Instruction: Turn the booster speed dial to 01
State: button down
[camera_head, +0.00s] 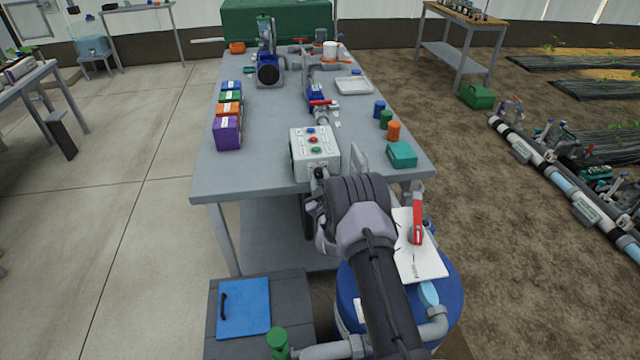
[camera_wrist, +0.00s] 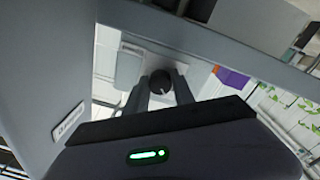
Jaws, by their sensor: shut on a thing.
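The white control box (camera_head: 316,148) stands at the near edge of the grey table, with red, blue and green buttons on its top. My gripper (camera_head: 319,178) is at the box's near side. In the wrist view, my gripper's two grey fingers (camera_wrist: 161,88) are closed on a dark round knob, the booster speed dial (camera_wrist: 160,78), one finger on each side. The pale box face shows behind the knob. The dial's scale and its reading cannot be made out, and in the head view my arm hides most of the dial.
Coloured boxes (camera_head: 228,122) stand in a row on the left of the table (camera_head: 262,158). A teal box (camera_head: 402,154) and small coloured cylinders are right of the control box. A blue drum (camera_head: 350,300) with a red-handled valve (camera_head: 416,220) stands close to my arm.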

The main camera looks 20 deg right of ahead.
jog(key=shift+r+n+b, duration=0.2)
jog(key=shift+n+b, duration=0.65)
jog(key=shift+n, duration=0.75)
jog(key=shift+d, duration=0.1)
jog(key=c, duration=1.1)
grip_release()
jog(key=shift+w, duration=0.1)
jog(key=shift+o, duration=0.2)
jog(key=shift+f, duration=0.1)
jog(key=shift+f, duration=0.1)
